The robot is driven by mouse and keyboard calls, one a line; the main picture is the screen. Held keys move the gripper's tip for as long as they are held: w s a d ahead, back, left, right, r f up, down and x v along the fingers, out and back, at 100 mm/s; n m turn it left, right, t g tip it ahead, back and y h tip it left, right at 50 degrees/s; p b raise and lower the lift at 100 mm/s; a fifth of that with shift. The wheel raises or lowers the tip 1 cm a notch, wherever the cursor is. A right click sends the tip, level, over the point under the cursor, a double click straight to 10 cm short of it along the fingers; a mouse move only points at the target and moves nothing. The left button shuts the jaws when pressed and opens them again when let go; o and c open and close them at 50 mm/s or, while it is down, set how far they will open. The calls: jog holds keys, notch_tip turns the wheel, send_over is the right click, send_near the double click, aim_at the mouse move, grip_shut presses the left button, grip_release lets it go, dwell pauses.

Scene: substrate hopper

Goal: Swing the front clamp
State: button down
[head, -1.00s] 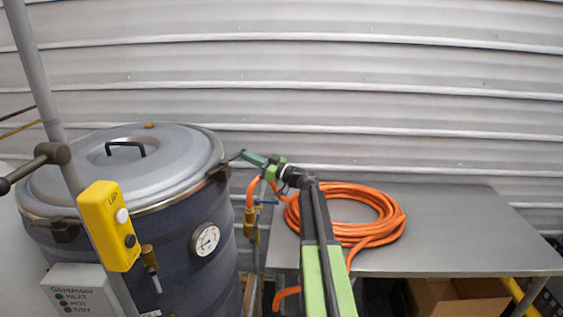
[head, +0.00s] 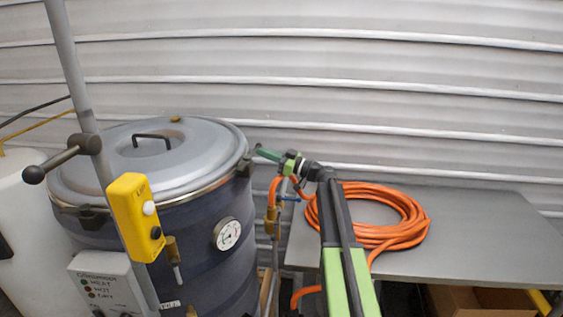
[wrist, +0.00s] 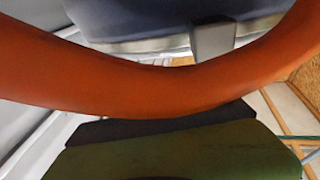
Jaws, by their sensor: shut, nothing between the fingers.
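The dark blue drum (head: 200,255) has a grey lid (head: 135,165) with a metal rim. One dark clamp (head: 247,165) sits on the rim at the right, and another clamp (head: 93,216) sits at the front left. I cannot tell which is the front clamp. My gripper (head: 266,153) has green fingers, shut and empty, just right of the right clamp's upper end. Whether they touch is unclear. In the wrist view, a green finger (wrist: 175,155) shows below a grey bracket (wrist: 212,40) on the drum; the orange hose (wrist: 120,95) crosses between.
An orange hose coil (head: 395,240) lies on the grey table (head: 480,235), and its end hangs by a brass valve (head: 272,222) below my gripper. A grey pole (head: 82,110) with a yellow control box (head: 135,215) stands before the drum. Corrugated wall is behind.

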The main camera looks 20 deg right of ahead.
jog(key=w+d+b+v, duration=0.1)
jog(key=b+v, duration=0.1)
jog(key=v, duration=1.2)
jog(key=shift+b, duration=0.4)
jog(key=shift+f, duration=0.15)
